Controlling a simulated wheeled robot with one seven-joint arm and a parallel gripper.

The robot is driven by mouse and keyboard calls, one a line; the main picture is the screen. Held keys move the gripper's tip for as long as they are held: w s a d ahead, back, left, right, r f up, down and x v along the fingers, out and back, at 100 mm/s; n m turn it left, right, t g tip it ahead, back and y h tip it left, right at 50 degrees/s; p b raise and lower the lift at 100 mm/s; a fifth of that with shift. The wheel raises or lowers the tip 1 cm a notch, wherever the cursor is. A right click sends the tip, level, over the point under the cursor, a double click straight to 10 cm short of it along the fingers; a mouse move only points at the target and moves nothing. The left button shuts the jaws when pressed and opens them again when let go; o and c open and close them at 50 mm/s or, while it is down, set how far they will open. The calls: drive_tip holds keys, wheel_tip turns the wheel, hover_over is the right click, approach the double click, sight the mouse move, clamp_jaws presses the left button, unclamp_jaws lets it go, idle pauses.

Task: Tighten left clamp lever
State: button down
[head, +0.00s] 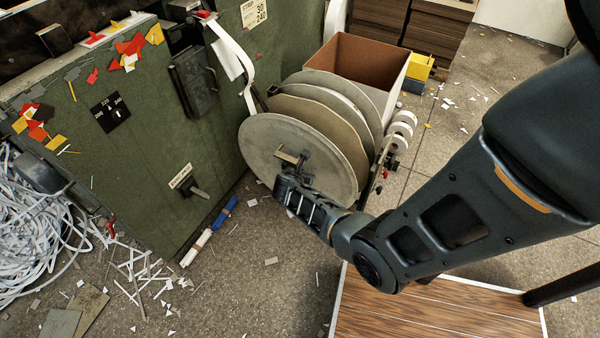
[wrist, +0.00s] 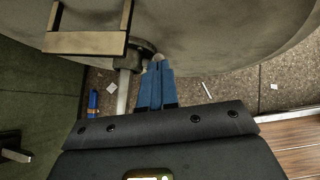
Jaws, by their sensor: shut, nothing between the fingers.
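A large grey reel disc (head: 262,150) stands upright on the feeder's side. At its hub is a dark clamp (head: 308,160) with a tan bar (head: 289,158). In the wrist view the tan frame (wrist: 85,42) is at upper left, and a pale metal lever (wrist: 123,92) hangs from the dark collar. It looks like the clamp lever. My gripper (wrist: 157,66) has blue fingers shut together and empty, just right of the lever, with tips near the collar. I cannot tell whether they touch it. In the head view my gripper's body hides the lower hub.
The green machine (head: 140,130) stands to the left, with a labelled black handle (head: 195,187) low on it. A brown-lined box (head: 365,65) is behind the reel. A wooden platform (head: 430,312) is at lower right. Paper scraps litter the floor.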

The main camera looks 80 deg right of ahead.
drive_tip(key=shift+s+d+r+y+p, duration=0.15)
drive_tip(key=shift+d+r+p, duration=0.05)
drive_tip(key=shift+d+p, duration=0.25)
drive_tip(key=shift+s+d+r+y+p, duration=0.1)
drive_tip(key=shift+d+r+y+p, duration=0.05)
drive_tip(key=shift+d+p, duration=0.3)
drive_tip(key=a+f+p+v, duration=0.1)
drive_tip(key=p+v, duration=0.4)
drive_tip(key=v, duration=0.8)
drive_tip(key=shift+a+f, duration=0.15)
drive_tip(key=shift+f, duration=0.05)
drive_tip(key=shift+s+a, duration=0.1)
